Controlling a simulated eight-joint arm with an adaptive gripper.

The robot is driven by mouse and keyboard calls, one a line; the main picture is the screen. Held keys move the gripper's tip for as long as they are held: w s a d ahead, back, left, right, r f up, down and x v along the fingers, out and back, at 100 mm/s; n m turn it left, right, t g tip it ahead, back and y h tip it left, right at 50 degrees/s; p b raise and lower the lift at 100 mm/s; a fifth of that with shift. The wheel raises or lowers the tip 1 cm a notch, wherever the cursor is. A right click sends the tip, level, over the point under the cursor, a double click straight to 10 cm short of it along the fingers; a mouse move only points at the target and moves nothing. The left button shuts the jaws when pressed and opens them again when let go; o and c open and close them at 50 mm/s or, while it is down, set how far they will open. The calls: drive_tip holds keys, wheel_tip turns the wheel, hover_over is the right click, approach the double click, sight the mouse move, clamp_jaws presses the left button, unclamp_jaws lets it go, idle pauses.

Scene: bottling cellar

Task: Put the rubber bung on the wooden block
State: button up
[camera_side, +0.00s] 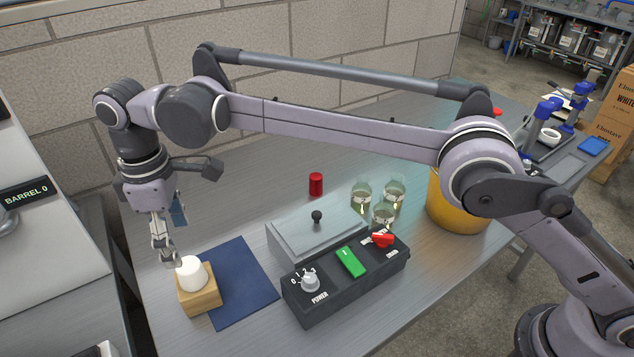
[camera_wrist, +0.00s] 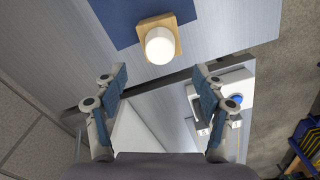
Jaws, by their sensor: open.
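The white, slightly tapered rubber bung (camera_side: 191,274) stands upright on top of the wooden block (camera_side: 203,299), near the front left of the bench. In the wrist view the bung (camera_wrist: 160,46) also sits on the block (camera_wrist: 152,22), ahead of the fingers. My gripper (camera_side: 168,252) is open, just behind and to the left of the bung in the side view. In the wrist view my gripper (camera_wrist: 160,78) has its fingers wide apart with nothing between them; the bung is beyond the fingertips.
A blue mat (camera_side: 240,283) lies beside and partly under the block. A control box (camera_side: 345,278) with knobs and a green switch, a grey lidded box (camera_side: 300,243), a red cylinder (camera_side: 316,184), glass flasks (camera_side: 383,214) and a yellow bucket (camera_side: 455,208) stand to the right.

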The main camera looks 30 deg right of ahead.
drive_tip(key=w+d+r+m+t, duration=0.1)
drive_tip(key=w+d+r+m, duration=0.2)
drive_tip(key=d+r, duration=0.75)
drive_tip(key=s+d+m+t+y, duration=0.1)
drive_tip(key=s+d+m+t, duration=0.15)
drive_tip(key=d, duration=1.05)
drive_tip(key=s+d+f+m+t, duration=0.1)
drive_tip(key=s+d+f+m, duration=0.1)
drive_tip(key=s+d, duration=0.3)
drive_tip(key=s+d+f+m+t, duration=0.1)
drive_tip(key=s+d+f+m, duration=0.2)
drive_tip(key=s+d+f, duration=0.2)
drive_tip(key=s+d+f+m+t+h, duration=0.1)
drive_tip(key=s+d+f+m, duration=0.2)
drive_tip(key=s+d, duration=0.4)
drive_tip(key=d, duration=0.3)
drive_tip(key=shift+s+d+f+t, duration=0.15)
drive_tip(key=shift+d+f+t, duration=0.1)
drive_tip(key=shift+f+t, duration=0.1)
